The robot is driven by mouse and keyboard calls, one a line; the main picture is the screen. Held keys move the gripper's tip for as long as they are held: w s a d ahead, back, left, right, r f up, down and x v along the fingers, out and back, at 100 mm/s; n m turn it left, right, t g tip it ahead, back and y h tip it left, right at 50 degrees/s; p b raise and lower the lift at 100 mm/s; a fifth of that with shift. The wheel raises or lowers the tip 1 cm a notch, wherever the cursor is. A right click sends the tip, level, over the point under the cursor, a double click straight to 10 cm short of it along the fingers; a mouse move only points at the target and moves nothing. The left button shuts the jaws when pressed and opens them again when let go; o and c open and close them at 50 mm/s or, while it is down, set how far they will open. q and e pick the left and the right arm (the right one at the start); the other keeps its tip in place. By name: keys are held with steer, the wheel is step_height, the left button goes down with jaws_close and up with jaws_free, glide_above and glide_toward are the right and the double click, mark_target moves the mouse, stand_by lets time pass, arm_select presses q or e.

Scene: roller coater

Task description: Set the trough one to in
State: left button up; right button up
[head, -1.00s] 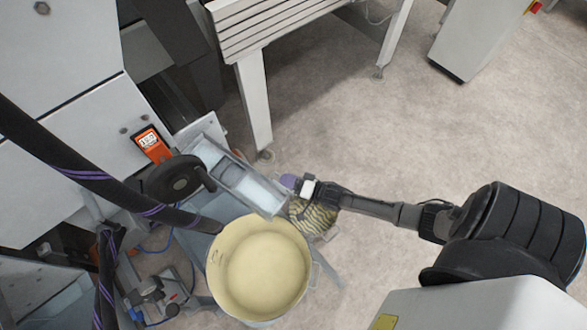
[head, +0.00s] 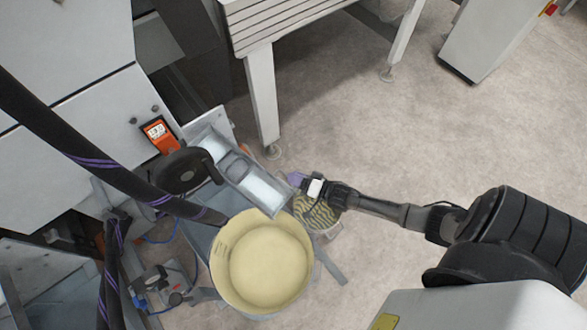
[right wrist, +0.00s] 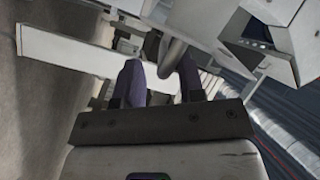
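A grey box-like tray with pale, glassy panels (head: 262,190), which looks like the trough, slants down from the machine in the head view. I cannot tell whether it is in or out. My right gripper (head: 298,180), with purple fingertips, is just right of the tray's lower end. Contact cannot be told. In the right wrist view, the two purple fingers of my right gripper (right wrist: 160,75) stand apart. A grey rounded bar (right wrist: 173,57) shows between or just beyond them, not visibly clamped. My left gripper is not in view.
A cream bucket (head: 265,262) stands below the tray, with a patterned round container (head: 318,213) beside it. A black handwheel (head: 185,170) and an orange display (head: 160,134) are on the machine at left. A white slatted table (head: 275,22) stands behind.

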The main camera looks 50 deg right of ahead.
steer(key=p+v, duration=0.3)
steer(key=v, duration=1)
steer(key=shift+s, duration=0.1)
steer(key=shift+c, duration=0.5)
